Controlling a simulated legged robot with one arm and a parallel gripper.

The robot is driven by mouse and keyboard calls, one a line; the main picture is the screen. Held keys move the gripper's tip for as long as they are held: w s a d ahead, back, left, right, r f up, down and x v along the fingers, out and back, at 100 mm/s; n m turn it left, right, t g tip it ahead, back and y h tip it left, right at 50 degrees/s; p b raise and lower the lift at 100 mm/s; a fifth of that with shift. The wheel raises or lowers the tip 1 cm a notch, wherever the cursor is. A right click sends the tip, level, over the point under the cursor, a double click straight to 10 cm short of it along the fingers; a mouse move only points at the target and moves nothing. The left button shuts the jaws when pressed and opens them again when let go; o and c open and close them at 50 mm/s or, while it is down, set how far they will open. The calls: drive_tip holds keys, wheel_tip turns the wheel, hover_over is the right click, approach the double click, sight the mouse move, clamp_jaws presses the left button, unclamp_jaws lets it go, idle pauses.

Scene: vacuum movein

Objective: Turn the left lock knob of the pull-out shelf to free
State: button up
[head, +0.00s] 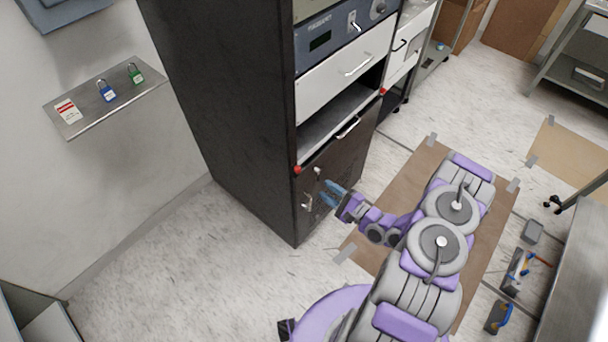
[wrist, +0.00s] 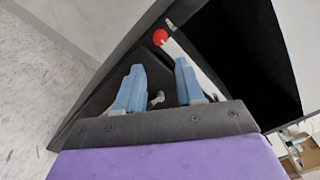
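The left lock knob (head: 297,170) is a small red knob at the left end of the pull-out shelf (head: 322,131), on the front of the tall dark cabinet. It also shows red near the top of the wrist view (wrist: 160,37). A second red knob (head: 382,91) sits at the shelf's right end. My gripper (head: 331,194) is in front of the lower cabinet door, below and to the right of the left knob, apart from it. Its blue fingers (wrist: 158,80) are spread with nothing gripped. A small metal fitting (wrist: 156,99) shows between them, behind.
The lower door has metal fittings (head: 307,201) near its left edge. A handle (head: 348,128) sits below the shelf opening. A wall ledge (head: 85,118) holds padlocks at left. Floor left of the cabinet is clear; a brown mat (head: 410,165) lies right.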

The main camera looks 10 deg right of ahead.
sight(300, 171)
drive_tip(key=b+x, duration=0.2)
drive_tip(key=x, duration=0.9)
drive_tip(key=shift+b, duration=0.3)
clamp_jaws()
